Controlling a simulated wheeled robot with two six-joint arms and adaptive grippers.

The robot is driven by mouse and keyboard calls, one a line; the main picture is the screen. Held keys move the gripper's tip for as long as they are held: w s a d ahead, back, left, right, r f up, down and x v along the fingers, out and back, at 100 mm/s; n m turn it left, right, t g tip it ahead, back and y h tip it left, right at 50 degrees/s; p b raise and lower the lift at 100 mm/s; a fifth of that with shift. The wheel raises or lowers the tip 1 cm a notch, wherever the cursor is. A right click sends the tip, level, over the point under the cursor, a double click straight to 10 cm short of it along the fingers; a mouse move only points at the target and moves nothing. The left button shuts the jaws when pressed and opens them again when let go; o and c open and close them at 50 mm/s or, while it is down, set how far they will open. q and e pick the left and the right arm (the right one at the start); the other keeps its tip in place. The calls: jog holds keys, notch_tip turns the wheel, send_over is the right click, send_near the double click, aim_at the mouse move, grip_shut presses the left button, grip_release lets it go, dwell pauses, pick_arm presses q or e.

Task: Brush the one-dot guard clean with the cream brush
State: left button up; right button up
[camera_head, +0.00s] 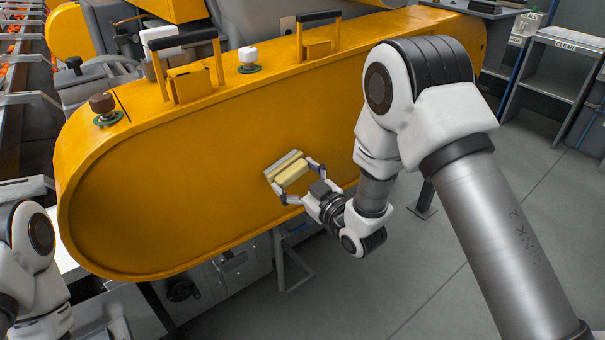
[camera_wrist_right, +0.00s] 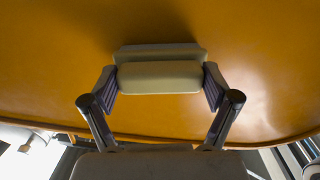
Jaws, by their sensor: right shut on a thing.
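A long yellow-orange guard (camera_head: 170,205) with a rounded end spans the middle of the head view. It also fills much of the right wrist view (camera_wrist_right: 55,65). I cannot make out a dot on it. My right gripper (camera_head: 296,181) is shut on the cream brush (camera_head: 291,173), gripping it by its two ends. The brush (camera_wrist_right: 160,77) lies against or very close to the guard's front face, right of its middle; contact is hard to tell. The brush's far side is hidden. My left arm shows at the lower left, but its gripper is out of view.
Black handles (camera_head: 318,16) stand on the guard's top edge, with a brown knob (camera_head: 102,103) and a white knob (camera_head: 248,56) beside them. A shelf marked CLEAN (camera_head: 570,40) stands at the far right. The grey floor (camera_head: 480,240) right of the guard is clear.

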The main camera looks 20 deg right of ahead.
jog(key=shift+w+d+r+p, duration=0.15)
jog(key=shift+r+p, duration=0.2)
jog(key=shift+r, duration=0.25)
jog(key=shift+w+d, duration=0.1)
jog(key=shift+d, duration=0.2)
jog(key=shift+w+d+f, duration=0.1)
jog(key=shift+w+d, duration=0.15)
jog(key=shift+d, duration=0.45)
jog(key=shift+w+d, duration=0.2)
jog(key=shift+d, duration=0.5)
jog(key=shift+w+d, duration=0.35)
jog(key=shift+d, duration=0.55)
jog(key=shift+w+d, duration=0.35)
jog(key=shift+d, duration=0.5)
jog(key=shift+w+d, duration=0.1)
jog(key=shift+d, duration=0.35)
jog(key=shift+w+d, duration=0.25)
jog(key=shift+d, duration=0.4)
jog(key=shift+w+d, duration=0.25)
jog(key=shift+d, duration=0.35)
jog(key=shift+s, duration=0.1)
